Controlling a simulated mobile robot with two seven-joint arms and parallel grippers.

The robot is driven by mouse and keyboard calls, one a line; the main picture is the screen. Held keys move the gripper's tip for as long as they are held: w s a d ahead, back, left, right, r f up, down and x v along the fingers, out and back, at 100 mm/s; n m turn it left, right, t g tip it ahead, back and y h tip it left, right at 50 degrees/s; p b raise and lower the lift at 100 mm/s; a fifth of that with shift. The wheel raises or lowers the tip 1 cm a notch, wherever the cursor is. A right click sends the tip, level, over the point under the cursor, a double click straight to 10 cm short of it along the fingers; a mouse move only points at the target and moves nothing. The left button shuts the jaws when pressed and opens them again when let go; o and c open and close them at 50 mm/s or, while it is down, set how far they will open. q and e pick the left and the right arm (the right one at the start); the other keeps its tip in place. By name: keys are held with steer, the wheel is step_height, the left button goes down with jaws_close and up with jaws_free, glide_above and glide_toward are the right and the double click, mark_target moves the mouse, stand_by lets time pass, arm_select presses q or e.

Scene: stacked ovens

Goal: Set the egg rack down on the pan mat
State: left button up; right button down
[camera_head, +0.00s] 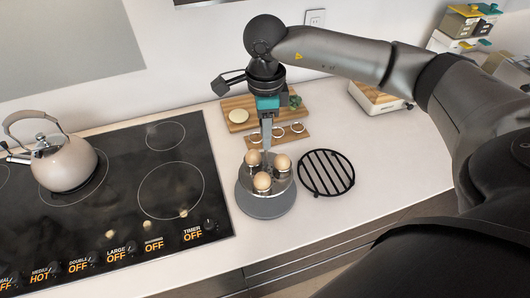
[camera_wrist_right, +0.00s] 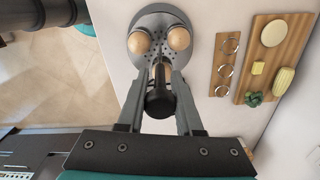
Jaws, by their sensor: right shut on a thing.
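The egg rack (camera_head: 265,204) is a grey round stand with brown eggs on it and a central handle. It is between the cooktop and the pan mat, near the counter's front edge. My right gripper (camera_head: 266,148) comes down from above and is shut on its handle. In the right wrist view the fingers (camera_wrist_right: 160,95) flank the dark handle knob, with the perforated grey rack (camera_wrist_right: 157,24) beyond. The pan mat (camera_head: 326,172) is a black round slatted grid lying bare just right of the rack. I cannot tell whether the rack touches the counter. My left gripper is not in view.
A black cooktop (camera_head: 112,215) with a kettle (camera_head: 66,166) is at left. Behind the rack are a wooden board (camera_head: 238,103) with food and a wooden holder (camera_head: 290,133) with metal rings. A wooden-topped box (camera_head: 378,98) stands behind the mat. Counter right of the mat is clear.

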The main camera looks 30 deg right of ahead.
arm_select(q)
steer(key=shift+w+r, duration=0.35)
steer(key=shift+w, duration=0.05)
arm_select(e)
steer(key=shift+w+f, duration=0.1)
steer(key=shift+f, duration=3.75)
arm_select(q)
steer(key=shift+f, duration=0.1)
arm_select(e)
steer(key=c, duration=1)
jaws_free()
steer(key=shift+f, duration=0.2)
steer(key=o, duration=0.4)
steer(key=shift+o, duration=0.2)
steer(key=shift+r, duration=0.1)
steer(key=shift+r+p, duration=0.1)
steer(key=shift+p, duration=0.2)
arm_select(q)
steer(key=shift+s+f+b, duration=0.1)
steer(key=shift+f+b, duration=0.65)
steer(key=shift+b, duration=0.1)
arm_select(e)
step_height(320, 180, up, 12)
